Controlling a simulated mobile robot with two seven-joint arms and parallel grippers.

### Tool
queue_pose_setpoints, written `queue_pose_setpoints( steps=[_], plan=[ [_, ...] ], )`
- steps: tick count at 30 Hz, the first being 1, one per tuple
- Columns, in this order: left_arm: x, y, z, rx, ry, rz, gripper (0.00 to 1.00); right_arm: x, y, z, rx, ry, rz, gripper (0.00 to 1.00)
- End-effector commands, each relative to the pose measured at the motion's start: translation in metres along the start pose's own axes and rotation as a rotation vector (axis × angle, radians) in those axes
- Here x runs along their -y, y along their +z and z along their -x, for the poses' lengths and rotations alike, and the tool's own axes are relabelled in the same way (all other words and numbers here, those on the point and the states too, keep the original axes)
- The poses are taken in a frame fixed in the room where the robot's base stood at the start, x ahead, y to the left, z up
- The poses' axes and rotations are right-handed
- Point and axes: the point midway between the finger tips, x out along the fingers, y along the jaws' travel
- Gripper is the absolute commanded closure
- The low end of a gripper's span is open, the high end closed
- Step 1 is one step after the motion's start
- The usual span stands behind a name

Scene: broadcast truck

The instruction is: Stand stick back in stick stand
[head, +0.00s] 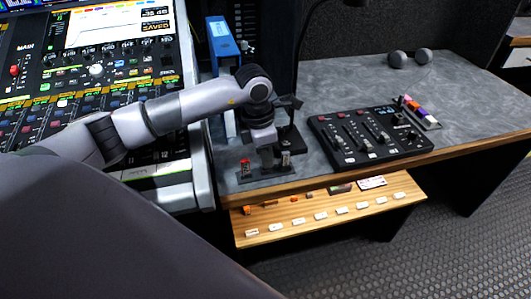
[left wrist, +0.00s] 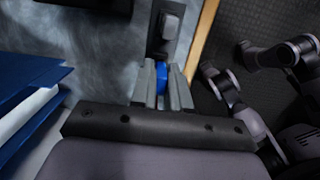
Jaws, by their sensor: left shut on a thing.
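My left gripper (head: 267,157) points down at the stick stand (head: 262,176), a low dark strip at the table's front edge. In the left wrist view its fingers (left wrist: 162,88) are shut on a blue stick (left wrist: 161,76), of which only a small part shows between them. A red stick (head: 245,167) stands at the stand's left end and a grey one (head: 286,158) at its right end. The gripper is between these two. The fingers hide the stand's middle, so I cannot tell whether the blue stick touches it. My right gripper does not show.
A black fader panel (head: 368,136) lies to the right of the stand. The large mixing console (head: 200,165) is close on the left, with a blue binder (head: 222,38) behind. A wooden drawer or shelf (head: 325,207) juts out below. The table's right part is mostly free.

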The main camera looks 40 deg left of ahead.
Motion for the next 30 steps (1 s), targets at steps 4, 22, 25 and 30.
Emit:
queue_pose_setpoints(
  steps=[4,22,25,30],
  plan=[
    [0.000,-0.001,-0.005,-0.001,0.000,0.000,1.00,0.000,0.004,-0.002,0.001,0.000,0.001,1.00],
    [0.000,-0.002,-0.012,-0.001,0.000,0.000,0.55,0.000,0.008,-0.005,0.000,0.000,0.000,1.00],
    [0.000,-0.002,-0.012,-0.001,0.000,0.000,0.55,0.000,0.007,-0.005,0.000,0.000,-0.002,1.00],
    [-0.001,-0.001,-0.004,0.002,0.002,0.000,0.55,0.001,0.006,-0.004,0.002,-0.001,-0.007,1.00]
  ],
)
